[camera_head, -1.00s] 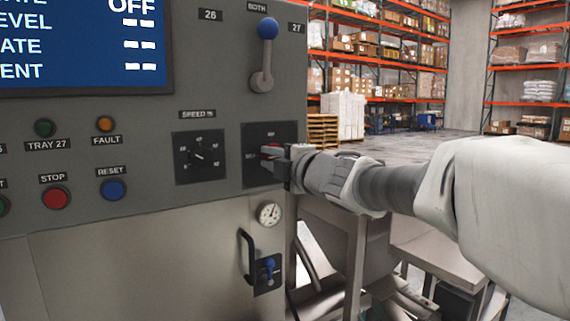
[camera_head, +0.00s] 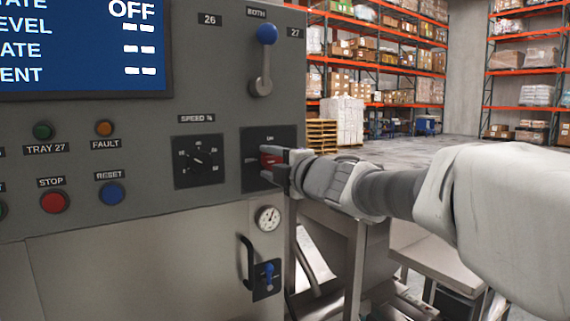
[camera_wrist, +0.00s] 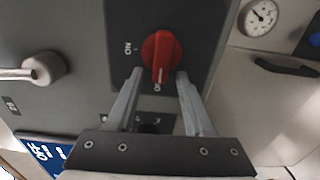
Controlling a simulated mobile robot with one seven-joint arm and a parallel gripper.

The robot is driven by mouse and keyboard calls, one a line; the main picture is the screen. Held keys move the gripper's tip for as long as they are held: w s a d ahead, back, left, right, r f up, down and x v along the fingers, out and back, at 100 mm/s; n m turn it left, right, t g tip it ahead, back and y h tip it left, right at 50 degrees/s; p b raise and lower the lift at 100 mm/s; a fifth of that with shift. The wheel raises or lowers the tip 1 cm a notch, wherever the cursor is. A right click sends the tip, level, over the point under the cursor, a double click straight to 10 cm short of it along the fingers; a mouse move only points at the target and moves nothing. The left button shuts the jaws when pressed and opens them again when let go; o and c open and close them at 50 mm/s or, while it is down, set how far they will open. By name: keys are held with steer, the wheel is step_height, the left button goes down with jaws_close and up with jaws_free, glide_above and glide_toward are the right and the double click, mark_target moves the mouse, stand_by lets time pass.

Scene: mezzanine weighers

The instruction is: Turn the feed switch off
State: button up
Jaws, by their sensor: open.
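The feed switch is a red rotary knob (camera_wrist: 161,55) on a dark plate (camera_head: 255,142) at the right of the grey panel. In the wrist view its grip bar points down toward a partly hidden label, and the ON label (camera_wrist: 128,47) is to its left. In the head view the knob (camera_head: 266,161) lies about level, its end pointing left, with ON above. My gripper (camera_wrist: 159,76) is open, its fingertips on either side of the knob's lower part, with small gaps visible. The display (camera_head: 85,45) shows OFF at its top.
Left of the switch is the SPEED dial (camera_head: 198,160). A blue-knobbed lever (camera_head: 263,60) stands above. A gauge (camera_head: 268,218), a black handle (camera_head: 246,262) and a small blue lever (camera_head: 269,274) are below. Steel framework stands right of the panel.

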steer(key=shift+s, duration=0.1)
steer(key=p+v, duration=0.2)
steer(key=v, duration=1.5)
steer(key=shift+p, duration=0.4)
steer(key=shift+s+d, duration=0.1)
steer(key=shift+d, duration=0.1)
